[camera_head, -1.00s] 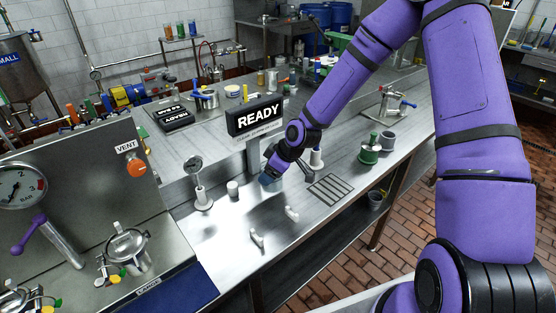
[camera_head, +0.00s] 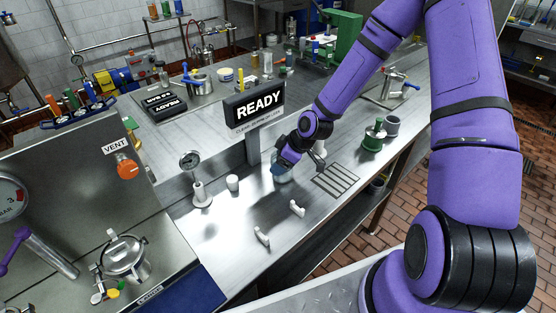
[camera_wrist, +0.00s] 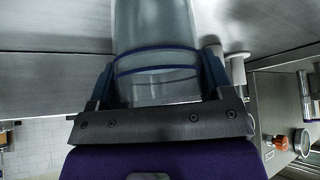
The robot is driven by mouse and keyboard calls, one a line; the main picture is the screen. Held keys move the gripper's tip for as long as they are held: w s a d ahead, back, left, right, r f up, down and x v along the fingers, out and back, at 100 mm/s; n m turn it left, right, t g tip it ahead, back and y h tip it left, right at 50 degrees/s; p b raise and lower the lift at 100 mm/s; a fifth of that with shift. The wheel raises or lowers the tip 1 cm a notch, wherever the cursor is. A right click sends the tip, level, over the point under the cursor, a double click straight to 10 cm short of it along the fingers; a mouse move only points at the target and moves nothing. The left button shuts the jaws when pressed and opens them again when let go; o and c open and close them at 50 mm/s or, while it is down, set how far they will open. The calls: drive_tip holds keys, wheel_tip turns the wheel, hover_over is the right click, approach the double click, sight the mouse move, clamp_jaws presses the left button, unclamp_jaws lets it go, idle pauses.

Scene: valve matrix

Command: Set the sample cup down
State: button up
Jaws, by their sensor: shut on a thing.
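The sample cup (camera_wrist: 155,40) is a clear, bluish see-through vessel that fills the upper middle of the wrist view. My gripper (camera_wrist: 160,75) is shut on it, with a blue finger on each side and blue bands across it. In the head view my gripper (camera_head: 281,168) is low over the steel bench (camera_head: 240,235), just right of the READY sign's post. The cup (camera_head: 281,177) shows there only as a small pale patch, partly hidden by the gripper. I cannot tell whether its base touches the bench.
The READY sign (camera_head: 254,107) stands behind my gripper. A white cup (camera_head: 232,183) and a gauge on a stand (camera_head: 198,180) are to the left. Two white handles (camera_head: 297,208) are in front. A slotted drain (camera_head: 336,181) and a green pot (camera_head: 374,137) are to the right.

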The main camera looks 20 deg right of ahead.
drive_tip(key=shift+f, duration=0.1)
drive_tip(key=o, duration=1.1)
drive_tip(key=shift+o, duration=0.2)
drive_tip(key=s+d+r+m+h, duration=0.1)
drive_tip(key=s+d+r+h, duration=0.15)
drive_tip(key=r, duration=0.35)
drive_tip(key=s+d+r+m+g+h, duration=0.1)
drive_tip(key=s+d+r, duration=0.2)
drive_tip(key=r, duration=0.3)
drive_tip(key=s+d+r+m+h, duration=0.1)
drive_tip(key=s+d+r, duration=0.2)
drive_tip(key=r, duration=0.3)
drive_tip(key=s+a+r+m+t, duration=0.1)
drive_tip(key=s+r+m, duration=0.7)
drive_tip(key=s+r, duration=1.2)
drive_tip(key=shift+s+r+t+h, duration=0.35)
drive_tip(key=shift+r+t, duration=0.35)
drive_tip(key=shift+r, duration=0.15)
